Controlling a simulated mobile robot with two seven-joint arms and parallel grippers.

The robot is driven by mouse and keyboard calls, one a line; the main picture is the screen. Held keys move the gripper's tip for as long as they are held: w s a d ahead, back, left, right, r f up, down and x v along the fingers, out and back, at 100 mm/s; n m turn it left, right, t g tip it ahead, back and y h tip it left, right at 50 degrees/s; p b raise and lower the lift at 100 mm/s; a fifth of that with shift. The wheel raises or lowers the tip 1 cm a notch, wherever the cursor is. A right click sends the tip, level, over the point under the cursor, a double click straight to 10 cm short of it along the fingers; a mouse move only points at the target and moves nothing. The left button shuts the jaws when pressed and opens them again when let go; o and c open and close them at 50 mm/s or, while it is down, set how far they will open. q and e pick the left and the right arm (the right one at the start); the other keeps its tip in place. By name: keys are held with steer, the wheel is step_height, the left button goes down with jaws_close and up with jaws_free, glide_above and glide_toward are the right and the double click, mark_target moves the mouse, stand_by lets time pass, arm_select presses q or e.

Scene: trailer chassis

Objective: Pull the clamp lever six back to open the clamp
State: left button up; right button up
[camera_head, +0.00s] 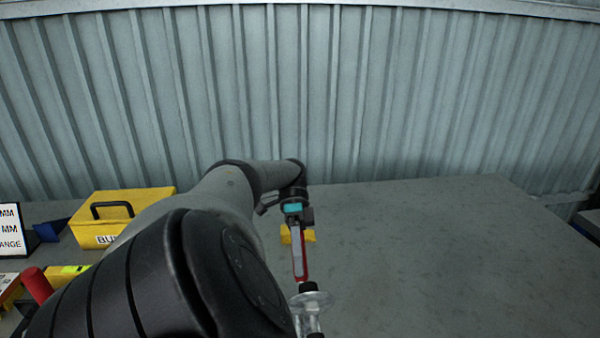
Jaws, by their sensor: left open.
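My left arm comes in from the lower left and reaches over the grey table (420,260). My left gripper (298,222), dark with a teal patch, is at the arm's far end and is open. Just below it in the picture is a narrow upright red-edged, pale piece (299,258), which looks like the clamp lever. I cannot tell whether the gripper touches it. Below that is a clear and metallic part with a black cap (310,290), partly cut off by the frame's bottom edge. A small yellow block (308,236) shows behind the lever. My right gripper is not in view.
A yellow toolbox (135,200) with a black handle stands at the left. Near it are a sign with text (11,232), a dark blue item (50,230) and a red cylinder (37,284). A ribbed metal wall (400,90) closes the back. The table's right side is clear.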

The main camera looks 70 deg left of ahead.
arm_select(q)
step_height(320, 180, up, 20)
steer(key=p, duration=1.1)
